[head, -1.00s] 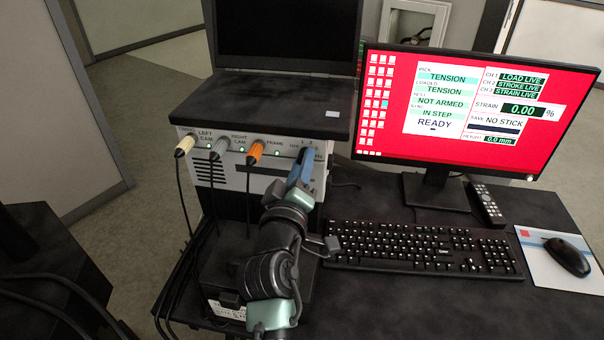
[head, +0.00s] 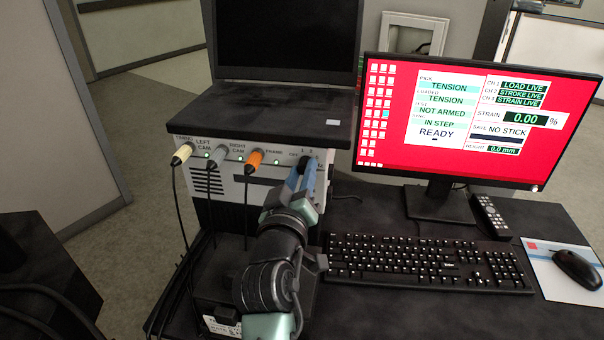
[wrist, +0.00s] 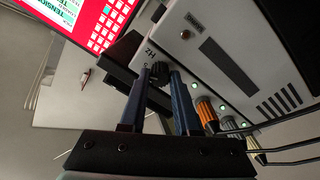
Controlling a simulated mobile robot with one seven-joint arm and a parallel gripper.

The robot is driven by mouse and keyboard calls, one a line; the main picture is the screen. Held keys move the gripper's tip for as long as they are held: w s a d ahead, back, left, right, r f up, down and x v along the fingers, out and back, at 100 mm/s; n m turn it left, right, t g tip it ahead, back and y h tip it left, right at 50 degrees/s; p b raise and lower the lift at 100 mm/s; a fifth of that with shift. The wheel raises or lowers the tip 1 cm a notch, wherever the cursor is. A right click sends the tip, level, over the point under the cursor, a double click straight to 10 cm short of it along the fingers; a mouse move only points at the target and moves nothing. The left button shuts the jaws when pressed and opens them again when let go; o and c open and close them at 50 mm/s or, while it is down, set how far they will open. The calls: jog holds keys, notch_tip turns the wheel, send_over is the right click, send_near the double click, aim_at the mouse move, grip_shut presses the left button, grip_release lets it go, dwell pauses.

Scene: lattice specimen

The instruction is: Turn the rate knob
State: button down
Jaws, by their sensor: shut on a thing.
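The rate knob (wrist: 161,71) is a small dark knob on the pale front panel of the control box (head: 232,190), beside a printed "Hz" label in the wrist view. My gripper (wrist: 162,76) has its two blue fingers on either side of the knob, closed on it.
Cream (head: 182,154), grey (head: 217,156) and orange (head: 254,161) plugs with hanging cables sit left of my gripper. A laptop (head: 285,70) stands above the box. A red-screened monitor (head: 395,140), keyboard (head: 425,262) and mouse (head: 577,268) are to the right.

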jog(key=shift+f, duration=0.1)
jog(key=c, duration=0.6)
grip_release()
jog(key=s, duration=0.4)
jog(key=s+a, duration=0.1)
jog(key=s, duration=0.3)
jog(key=s+a, duration=0.1)
jog(key=s, duration=0.3)
jog(key=shift+s+a, duration=0.2)
jog(key=shift+s, duration=0.2)
